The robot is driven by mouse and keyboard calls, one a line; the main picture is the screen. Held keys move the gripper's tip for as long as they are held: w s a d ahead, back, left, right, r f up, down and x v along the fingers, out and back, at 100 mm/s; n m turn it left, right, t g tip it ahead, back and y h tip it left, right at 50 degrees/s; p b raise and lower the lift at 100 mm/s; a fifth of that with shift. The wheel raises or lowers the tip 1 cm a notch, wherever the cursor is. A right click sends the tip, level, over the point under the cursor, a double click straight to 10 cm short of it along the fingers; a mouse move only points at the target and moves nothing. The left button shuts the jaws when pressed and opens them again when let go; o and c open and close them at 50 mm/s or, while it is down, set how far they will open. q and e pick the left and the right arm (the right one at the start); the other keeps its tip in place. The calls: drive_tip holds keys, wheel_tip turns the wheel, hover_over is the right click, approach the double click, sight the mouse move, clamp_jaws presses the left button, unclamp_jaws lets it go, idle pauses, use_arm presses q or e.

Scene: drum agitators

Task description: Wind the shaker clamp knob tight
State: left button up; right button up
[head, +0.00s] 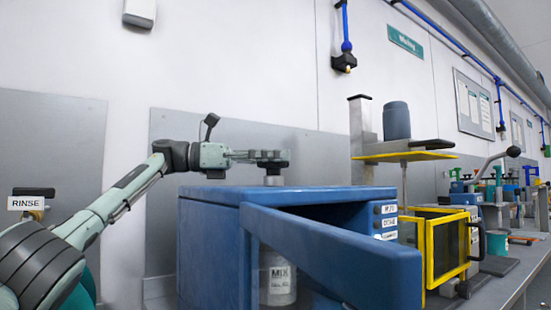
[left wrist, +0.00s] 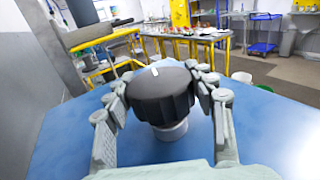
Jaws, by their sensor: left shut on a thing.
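The black ribbed clamp knob (left wrist: 160,98) stands on a pale round stem on the blue top of the shaker (head: 315,193). It has a white mark on its top, seen in the left wrist view pointing away from the gripper's palm. My left gripper (head: 272,157) comes in level from the left, and its fingers are shut around the knob, one on each side. In the head view the fingers mostly hide the knob, with the stem (head: 272,180) showing below. A can labelled MIX (head: 277,280) stands inside the shaker. My right gripper is not in view.
The shaker's blue door (head: 335,255) hangs open toward me. To the right stand a yellow-framed guard box (head: 438,250) and a yellow plate (head: 405,157) with a dark canister (head: 397,120) above. A RINSE sign (head: 27,203) is at the left. The shaker's top is otherwise clear.

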use_arm(q)
drive_tip(key=o, duration=1.2)
drive_tip(key=shift+a, duration=0.1)
drive_tip(key=a, duration=0.7)
drive_tip(key=shift+s+a, duration=0.15)
drive_tip(key=shift+s, duration=0.05)
